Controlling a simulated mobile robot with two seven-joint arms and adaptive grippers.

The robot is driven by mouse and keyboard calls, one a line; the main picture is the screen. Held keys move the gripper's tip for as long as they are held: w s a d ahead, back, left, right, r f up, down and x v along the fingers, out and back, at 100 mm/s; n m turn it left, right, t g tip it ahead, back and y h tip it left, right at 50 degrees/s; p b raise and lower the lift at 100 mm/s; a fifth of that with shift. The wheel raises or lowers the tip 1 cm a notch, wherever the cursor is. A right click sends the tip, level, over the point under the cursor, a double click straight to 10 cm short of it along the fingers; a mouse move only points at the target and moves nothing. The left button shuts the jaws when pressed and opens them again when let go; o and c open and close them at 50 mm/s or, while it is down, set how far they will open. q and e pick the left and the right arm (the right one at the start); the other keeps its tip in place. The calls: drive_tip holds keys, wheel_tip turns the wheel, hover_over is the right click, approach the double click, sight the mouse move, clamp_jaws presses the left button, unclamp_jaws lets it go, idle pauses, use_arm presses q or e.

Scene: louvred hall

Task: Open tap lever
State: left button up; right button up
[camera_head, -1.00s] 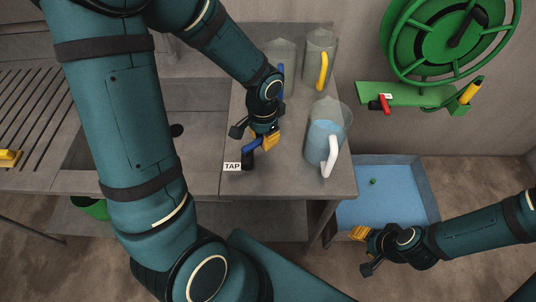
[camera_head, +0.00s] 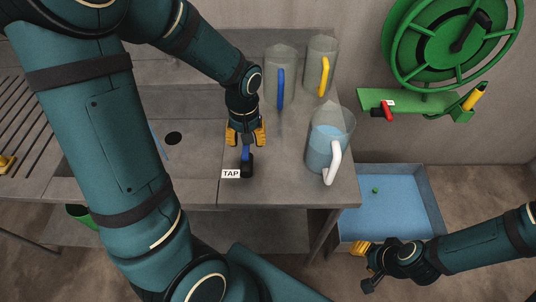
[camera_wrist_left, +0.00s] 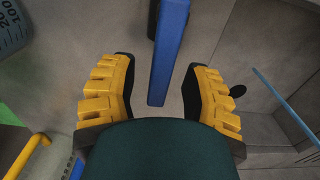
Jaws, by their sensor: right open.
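The tap has a black body (camera_head: 247,170) and a blue lever (camera_head: 246,153) that points away toward the back of the counter. A "TAP" label (camera_head: 231,174) is beside it. My left gripper (camera_head: 246,140) is open over the lever's far end. In the left wrist view the lever (camera_wrist_left: 169,55) lies between the spread yellow fingers, with a gap on each side. My right gripper (camera_head: 363,265) is open and empty near the blue tray, away from the tap.
Jugs with blue (camera_head: 280,90), yellow (camera_head: 323,76) and white (camera_head: 331,162) handles stand right of the tap. A sink drain (camera_head: 173,138) and a thin light-blue streak (camera_head: 159,141) lie left. A blue tray (camera_head: 400,212) and green reel (camera_head: 450,45) are at right.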

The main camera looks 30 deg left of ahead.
use_arm(q)
wheel_tip(320, 180, up, 7)
drive_tip(key=p, duration=0.6)
drive_tip(key=shift+r, duration=0.15)
wheel_tip(320, 180, up, 12)
idle(0.6)
